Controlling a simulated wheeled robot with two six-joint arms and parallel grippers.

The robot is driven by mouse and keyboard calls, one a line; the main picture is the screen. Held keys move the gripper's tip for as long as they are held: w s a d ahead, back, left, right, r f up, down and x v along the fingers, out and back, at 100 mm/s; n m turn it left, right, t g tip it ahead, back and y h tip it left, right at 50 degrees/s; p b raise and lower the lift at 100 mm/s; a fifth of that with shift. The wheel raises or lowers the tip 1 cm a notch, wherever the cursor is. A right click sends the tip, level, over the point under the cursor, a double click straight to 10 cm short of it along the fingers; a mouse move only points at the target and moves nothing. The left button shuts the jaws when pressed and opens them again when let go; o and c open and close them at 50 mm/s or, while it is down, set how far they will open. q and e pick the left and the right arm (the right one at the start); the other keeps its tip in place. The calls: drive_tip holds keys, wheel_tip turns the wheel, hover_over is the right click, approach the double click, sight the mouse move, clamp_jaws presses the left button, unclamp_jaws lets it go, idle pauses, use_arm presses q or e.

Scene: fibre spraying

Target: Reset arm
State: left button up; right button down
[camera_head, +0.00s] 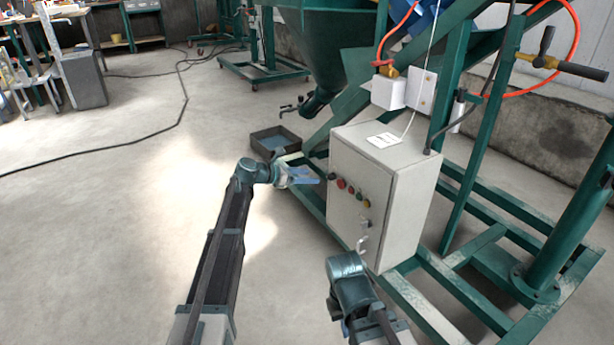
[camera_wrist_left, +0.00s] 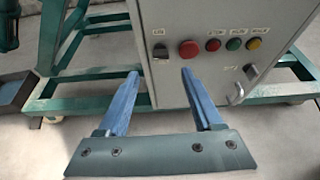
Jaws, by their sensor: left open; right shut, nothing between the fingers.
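My left gripper (camera_head: 303,174) is extended toward the front of a light grey control box (camera_head: 398,178). In the left wrist view my left gripper (camera_wrist_left: 157,88) is open, with two blue fingers apart and nothing between them. The box front in that view shows a black switch (camera_wrist_left: 160,52), a red button (camera_wrist_left: 189,49) and smaller buttons to its right. The fingertips sit just below the switch and red button; contact cannot be told. My right gripper (camera_head: 362,243) is low, near the box's lower front, shut and empty.
A green steel frame (camera_head: 462,205) surrounds the box, with a green hopper (camera_head: 322,45) behind. A dark tray (camera_head: 275,142) lies on the floor beyond my left gripper. A black cable (camera_head: 183,90) crosses the floor.

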use_arm(q)
drive_tip(key=s+d+f+m+g+y+p, duration=0.1)
drive_tip(key=s+d+m+g+y+p, duration=0.2)
drive_tip(key=s+m, duration=0.65)
drive_tip(key=s+d+m+g+y+p, duration=0.1)
drive_tip(key=s+d+m+g+p, duration=0.35)
drive_tip(key=s, duration=1.05)
drive_tip(key=s+a+r+m+y+p, duration=0.2)
drive_tip(key=s+a+m+y+p, duration=0.15)
drive_tip(key=s+m, duration=0.6)
drive_tip(key=s+a+r+m+y+p, duration=0.25)
drive_tip(key=s+m+y+p, duration=0.3)
drive_tip(key=s, duration=0.65)
wheel_tip(320, 180, up, 36)
drive_tip(key=w+p, duration=0.1)
drive_tip(key=p, duration=3.5)
drive_tip(key=shift+r+h+p, duration=0.15)
drive_tip(key=shift+h+p, duration=0.25)
drive_tip(key=shift+w, duration=0.1)
